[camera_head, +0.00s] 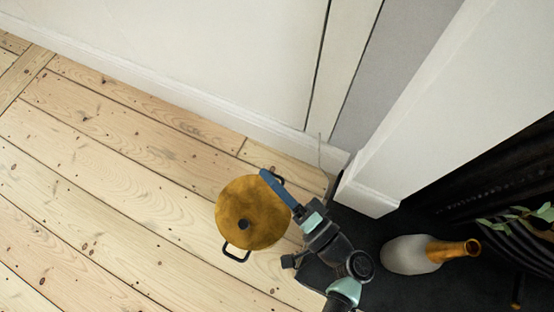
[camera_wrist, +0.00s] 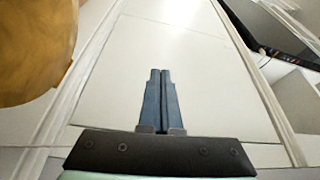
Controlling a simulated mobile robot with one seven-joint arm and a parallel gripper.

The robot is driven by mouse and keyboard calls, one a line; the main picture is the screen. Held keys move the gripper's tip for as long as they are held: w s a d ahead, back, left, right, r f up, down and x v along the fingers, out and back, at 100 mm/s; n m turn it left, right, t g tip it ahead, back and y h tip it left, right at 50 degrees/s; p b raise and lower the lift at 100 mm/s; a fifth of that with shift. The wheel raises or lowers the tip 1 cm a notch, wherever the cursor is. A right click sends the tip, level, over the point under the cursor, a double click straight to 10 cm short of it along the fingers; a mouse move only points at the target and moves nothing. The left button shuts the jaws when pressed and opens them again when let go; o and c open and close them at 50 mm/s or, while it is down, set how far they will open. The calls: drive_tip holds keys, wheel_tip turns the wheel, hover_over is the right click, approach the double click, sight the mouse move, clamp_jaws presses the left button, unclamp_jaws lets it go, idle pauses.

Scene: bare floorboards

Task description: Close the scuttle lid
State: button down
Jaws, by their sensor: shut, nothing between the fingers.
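The scuttle (camera_head: 262,236) is a round brass-coloured vessel on the floorboards, with dark loop handles at its front and back. Its round lid (camera_head: 240,200) has a small dark knob and faces up over the top. From above the lid seems to cover the opening; I cannot tell whether a gap remains. My gripper (camera_head: 267,175) is shut and empty, its blue fingers over or beside the scuttle's upper right rim near the back handle. Contact is unclear. In the wrist view the shut fingertips (camera_wrist: 160,72) point at pale surfaces, and a curved brass part (camera_wrist: 35,50) fills the upper left.
A white wall with a skirting board (camera_head: 190,105) runs behind the scuttle, and a white corner (camera_head: 370,192) stands to its right. A white and gold vase (camera_head: 410,255) is on the dark hearth at lower right. Floorboards (camera_head: 90,190) left of the scuttle are clear.

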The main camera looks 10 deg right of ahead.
drive_tip(key=n, duration=0.1)
drive_tip(key=b, duration=0.3)
hover_over(255, 230)
drive_tip(key=w, duration=0.1)
drive_tip(key=f, duration=0.6)
drive_tip(key=shift+d+f, duration=0.3)
drive_tip(key=shift+d, duration=0.05)
drive_tip(key=shift+s+a+f+b, duration=0.2)
drive_tip(key=shift+s+f+b, duration=0.05)
drive_tip(key=shift+f+b, duration=0.45)
drive_tip(key=shift+s+a+f+n+y+b, duration=0.15)
drive_tip(key=shift+s+f+n+y+b, duration=0.1)
drive_tip(key=shift+f+n+y+b, duration=0.4)
